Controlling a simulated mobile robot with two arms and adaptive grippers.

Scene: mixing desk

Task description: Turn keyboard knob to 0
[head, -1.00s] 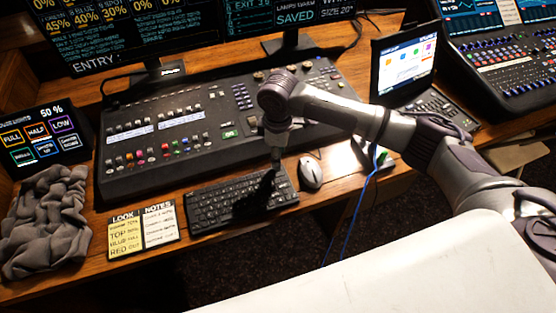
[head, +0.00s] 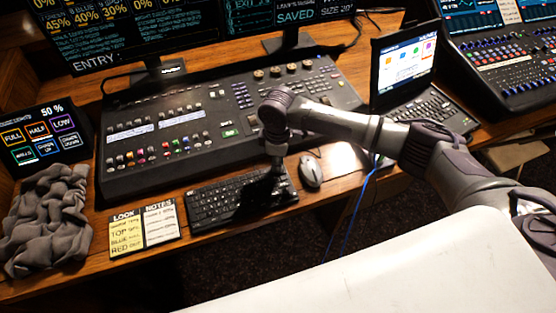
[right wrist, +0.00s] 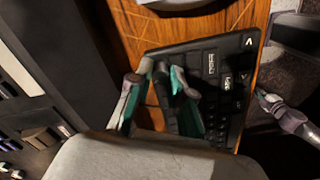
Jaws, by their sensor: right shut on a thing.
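The black keyboard (head: 205,203) lies on the wooden desk in front of the mixing console. My right gripper (head: 268,190) points down at the keyboard's right part. In the right wrist view, its two teal-padded fingers (right wrist: 160,74) are over one end of the keyboard (right wrist: 236,52). They are close together and shut on the keyboard knob, which is mostly hidden between them. I cannot read the knob's setting. My left gripper is not in view.
A grey mouse (head: 311,172) sits just right of the keyboard. The console (head: 160,165) stands behind it, and note cards (head: 143,230) lie to its left. A crumpled grey cloth (head: 48,220) is at far left. A blue cable (head: 357,205) hangs over the desk edge.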

